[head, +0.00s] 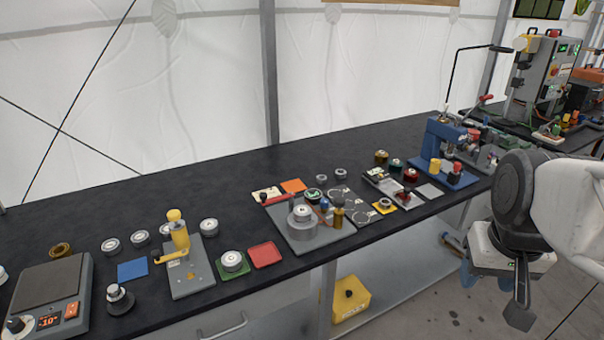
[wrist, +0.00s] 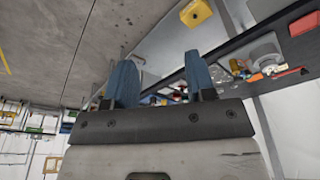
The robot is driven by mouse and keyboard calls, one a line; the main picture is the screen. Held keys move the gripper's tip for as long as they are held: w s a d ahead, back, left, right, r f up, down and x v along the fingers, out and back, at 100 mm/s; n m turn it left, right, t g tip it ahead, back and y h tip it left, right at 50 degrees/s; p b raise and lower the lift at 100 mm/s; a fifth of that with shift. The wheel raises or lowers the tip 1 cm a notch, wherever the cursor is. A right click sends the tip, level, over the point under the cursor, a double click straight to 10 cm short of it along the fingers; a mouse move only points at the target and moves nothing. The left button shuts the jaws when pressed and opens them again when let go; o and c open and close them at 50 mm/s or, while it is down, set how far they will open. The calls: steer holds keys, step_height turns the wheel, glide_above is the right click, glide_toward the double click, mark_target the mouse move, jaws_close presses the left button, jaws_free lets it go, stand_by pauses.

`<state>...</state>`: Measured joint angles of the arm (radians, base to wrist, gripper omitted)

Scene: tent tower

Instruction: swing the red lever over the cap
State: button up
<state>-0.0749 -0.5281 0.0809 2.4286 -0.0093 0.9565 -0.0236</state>
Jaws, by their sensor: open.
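A grey fixture plate (head: 297,236) lies mid-bench in the head view. A stepped round grey part with a white-topped cap (head: 301,213) stands on it. A thin red lever (head: 277,200) with a black knob lies at the plate's back left, seemingly beside the cap rather than over it; its pivot is too small to make out. My gripper (wrist: 162,80) is open and empty, its two blue fingers apart in the wrist view. In the head view my gripper hangs off the bench's front right, far from the fixture.
A blue press (head: 446,150) with its own red-tipped handle stands at the bench's right. A yellow toggle clamp (head: 178,240) and a scale (head: 48,290) stand at the left. A yellow box (head: 350,299) sits below the bench. The floor at front right is open.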

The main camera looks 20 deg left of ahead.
steer(key=w+a+r+n, duration=0.3)
steer(key=w+a, duration=0.6)
steer(key=w, duration=0.3)
steer(key=n+g, duration=0.2)
steer(key=n, duration=0.5)
glide_above(263, 194)
steer(key=f, duration=0.9)
steer(key=shift+d, duration=0.3)
steer(key=shift+w+a+f, duration=0.1)
steer(key=shift+a+f, duration=0.05)
steer(key=shift+a, duration=0.2)
steer(key=shift+f, duration=0.15)
steer(key=shift+f, duration=3.75)
jaws_close()
